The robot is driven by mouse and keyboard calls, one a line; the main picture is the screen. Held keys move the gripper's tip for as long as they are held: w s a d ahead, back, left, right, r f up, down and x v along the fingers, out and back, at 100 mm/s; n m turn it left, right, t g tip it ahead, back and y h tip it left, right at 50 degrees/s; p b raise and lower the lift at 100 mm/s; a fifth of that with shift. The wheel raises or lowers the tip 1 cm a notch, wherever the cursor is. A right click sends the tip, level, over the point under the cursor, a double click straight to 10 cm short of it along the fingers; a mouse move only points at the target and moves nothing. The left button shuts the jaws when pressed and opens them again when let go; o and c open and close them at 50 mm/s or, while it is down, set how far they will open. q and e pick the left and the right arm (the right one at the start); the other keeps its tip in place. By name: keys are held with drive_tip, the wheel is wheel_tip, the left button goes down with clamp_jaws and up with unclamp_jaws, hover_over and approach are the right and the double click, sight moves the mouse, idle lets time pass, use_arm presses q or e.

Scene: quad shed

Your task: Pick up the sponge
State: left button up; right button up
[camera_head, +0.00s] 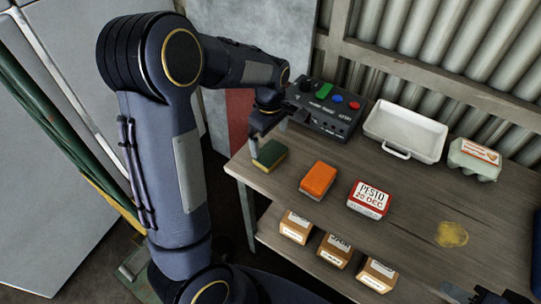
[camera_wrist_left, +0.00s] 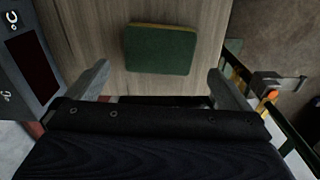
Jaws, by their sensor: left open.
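The sponge (camera_head: 270,155), dark green with a yellow layer along its edge, lies flat on the wooden table near its left end. In the left wrist view the sponge (camera_wrist_left: 160,49) lies beyond the fingertips, roughly centred between them. My left gripper (camera_head: 267,137) is open and empty, just above and behind the sponge. Its two fingers (camera_wrist_left: 160,82) stand apart, wider than the sponge, and do not touch it. My right gripper (camera_head: 492,295) shows only in part at the bottom right corner, and its jaws cannot be made out.
An orange block (camera_head: 318,179) and a pesto box (camera_head: 369,199) sit right of the sponge. A control box (camera_head: 330,112) with coloured buttons, a white tray (camera_head: 404,133) and an egg carton (camera_head: 474,159) stand behind. Several cartons (camera_head: 335,250) sit on the lower shelf.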

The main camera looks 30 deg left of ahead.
sight(270, 152)
use_arm(q)
wheel_tip(270, 152, down, 6)
drive_tip(key=shift+r, duration=0.1)
drive_tip(key=c, duration=0.8)
